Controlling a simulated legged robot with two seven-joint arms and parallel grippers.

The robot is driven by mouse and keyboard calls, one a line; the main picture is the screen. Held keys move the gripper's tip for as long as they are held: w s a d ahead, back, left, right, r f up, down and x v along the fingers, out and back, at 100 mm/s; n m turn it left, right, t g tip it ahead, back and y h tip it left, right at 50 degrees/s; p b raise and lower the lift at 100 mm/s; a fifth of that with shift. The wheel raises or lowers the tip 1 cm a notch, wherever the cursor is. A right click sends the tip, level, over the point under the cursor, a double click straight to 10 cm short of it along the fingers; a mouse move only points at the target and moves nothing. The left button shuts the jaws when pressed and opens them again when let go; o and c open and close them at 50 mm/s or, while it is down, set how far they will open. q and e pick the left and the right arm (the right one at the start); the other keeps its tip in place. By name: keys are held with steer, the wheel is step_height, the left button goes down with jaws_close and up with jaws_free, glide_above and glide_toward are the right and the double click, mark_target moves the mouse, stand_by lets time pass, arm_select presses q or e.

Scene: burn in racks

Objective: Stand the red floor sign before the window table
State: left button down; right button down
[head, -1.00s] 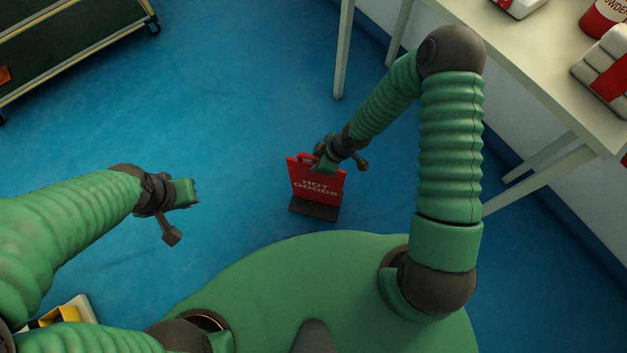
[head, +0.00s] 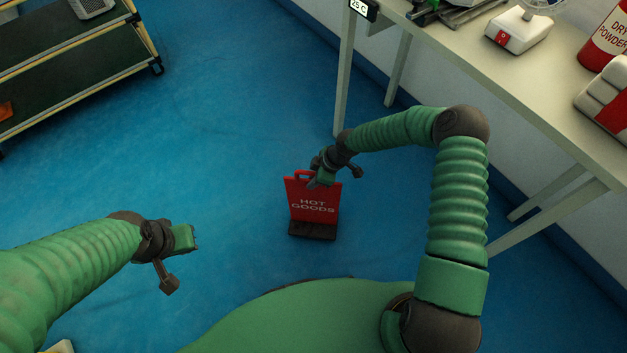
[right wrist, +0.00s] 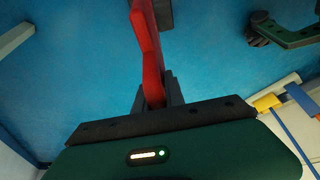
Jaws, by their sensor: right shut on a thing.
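The red floor sign (head: 314,208), lettered "HOT GOODS", is upright over the blue floor in the middle of the head view, on a dark base. My right gripper (head: 321,178) is shut on its top edge near the handle. The right wrist view shows the red panel (right wrist: 150,50) edge-on between the dark fingers. I cannot tell whether the base touches the floor. A pale table (head: 520,90) stands at the upper right; no window shows to tell if it is the window table. My left gripper (head: 186,240) is at the left, apart from the sign; its fingers are unclear.
On the table are a red powder container (head: 610,42), a white device (head: 518,30) and dark tools. Table legs (head: 344,90) stand beyond the sign. A dark shelved cart (head: 80,70) is at upper left. Blue floor between cart and table is clear.

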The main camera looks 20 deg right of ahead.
steer(key=w+f+b, duration=0.1)
steer(key=w+d+f+b, duration=0.1)
steer(key=w+f, duration=0.1)
steer(key=shift+f+b, duration=0.3)
steer(key=shift+b, duration=0.05)
steer(key=c, duration=1.4)
jaws_free()
